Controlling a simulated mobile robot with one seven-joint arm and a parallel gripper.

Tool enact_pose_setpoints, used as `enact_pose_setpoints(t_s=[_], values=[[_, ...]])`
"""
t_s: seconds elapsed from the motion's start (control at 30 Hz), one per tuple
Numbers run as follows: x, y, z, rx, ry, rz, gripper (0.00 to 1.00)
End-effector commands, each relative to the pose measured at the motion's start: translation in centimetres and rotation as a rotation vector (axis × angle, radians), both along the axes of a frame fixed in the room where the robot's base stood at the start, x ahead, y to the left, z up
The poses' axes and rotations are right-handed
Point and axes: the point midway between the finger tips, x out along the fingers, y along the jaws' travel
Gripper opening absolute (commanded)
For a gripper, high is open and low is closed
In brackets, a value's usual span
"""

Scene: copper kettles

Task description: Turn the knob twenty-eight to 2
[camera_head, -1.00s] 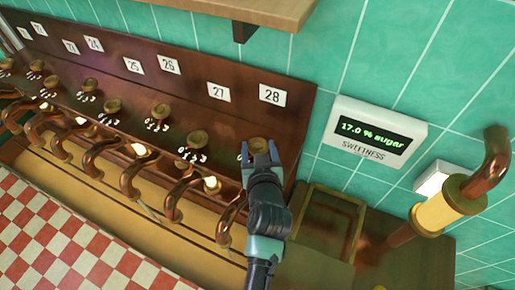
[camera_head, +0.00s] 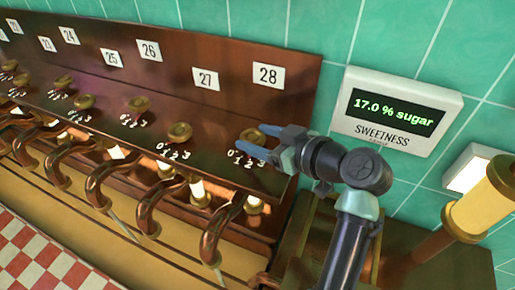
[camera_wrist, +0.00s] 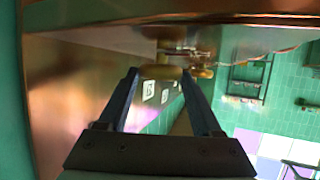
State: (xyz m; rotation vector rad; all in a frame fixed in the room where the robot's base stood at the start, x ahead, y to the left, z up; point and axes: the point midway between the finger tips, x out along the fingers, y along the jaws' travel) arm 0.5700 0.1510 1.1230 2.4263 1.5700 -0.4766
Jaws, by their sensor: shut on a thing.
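Knob twenty-eight (camera_head: 251,137) is a round brass knob on the copper panel, below the white label 28 (camera_head: 268,76). A scale of white digits (camera_head: 244,161) sits beneath it; its left part shows 0, 1 and 2. My gripper (camera_head: 256,140) comes in from the right with blue fingers on either side of the knob, shut on it. The wrist view shows the knob (camera_wrist: 161,72) between the two fingertips. The knob's exact setting cannot be told, as the fingers partly cover it.
A sweetness display (camera_head: 396,112) on the green tiled wall reads 17.0 % sugar. Knob 27 (camera_head: 180,132) is to the left, with several more knobs beyond. Curved copper pipes (camera_head: 222,232) stick out below the panel. A brass-and-copper pipe (camera_head: 480,208) stands at the right.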

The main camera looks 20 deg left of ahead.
Motion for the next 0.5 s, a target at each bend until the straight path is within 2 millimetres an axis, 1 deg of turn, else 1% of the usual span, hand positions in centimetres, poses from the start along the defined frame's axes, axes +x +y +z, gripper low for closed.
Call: enact_pose_setpoints(t_s=[0.03, 0.2, 0.5], values=[[0.07, -0.09, -0.47, -0.004, 0.003, 0.016, 0.11], [0.06, -0.09, -0.37, -0.004, 0.005, 0.052, 0.11], [0.03, -0.08, -0.29, -0.006, 0.007, 0.063, 0.11]])
